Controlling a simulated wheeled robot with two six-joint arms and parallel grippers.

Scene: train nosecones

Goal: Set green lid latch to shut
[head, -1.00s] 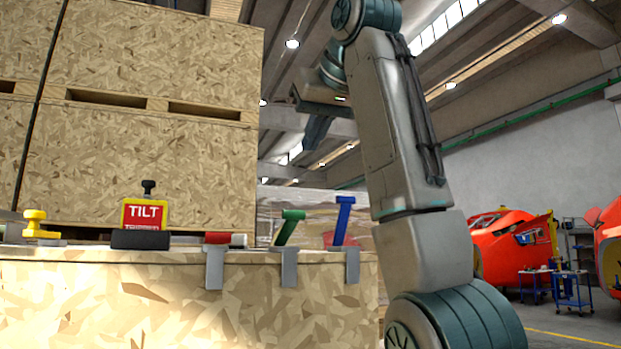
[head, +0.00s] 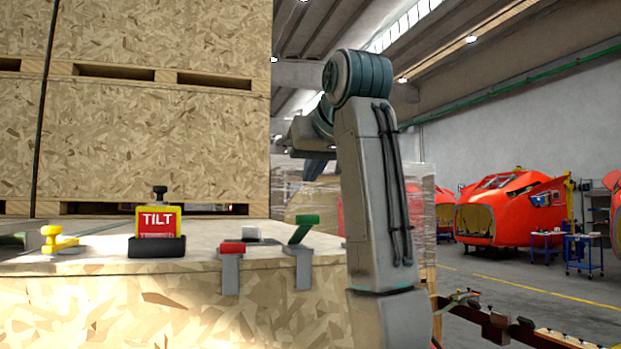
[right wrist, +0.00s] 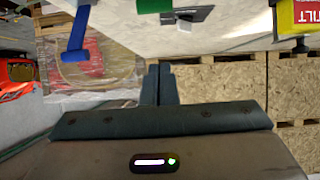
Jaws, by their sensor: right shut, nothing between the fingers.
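The green latch (head: 304,229) sits on the front edge of a chipboard crate in the head view. Its green handle is raised and tilted above its grey bracket. A bit of green also shows at the top of the right wrist view (right wrist: 153,5). My right gripper (head: 317,168) is above and beyond the green latch in the head view, apart from it and partly hidden by my arm. Its fingers (right wrist: 158,80) are together and empty in the right wrist view. My left gripper is not in view.
A red latch (head: 232,248) lies low left of the green one. A raised blue latch (right wrist: 80,35) shows in the right wrist view. A TILT indicator (head: 158,222) and yellow knob (head: 58,240) stand on the crate lid (head: 110,246). Tall stacked crates (head: 150,150) stand behind.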

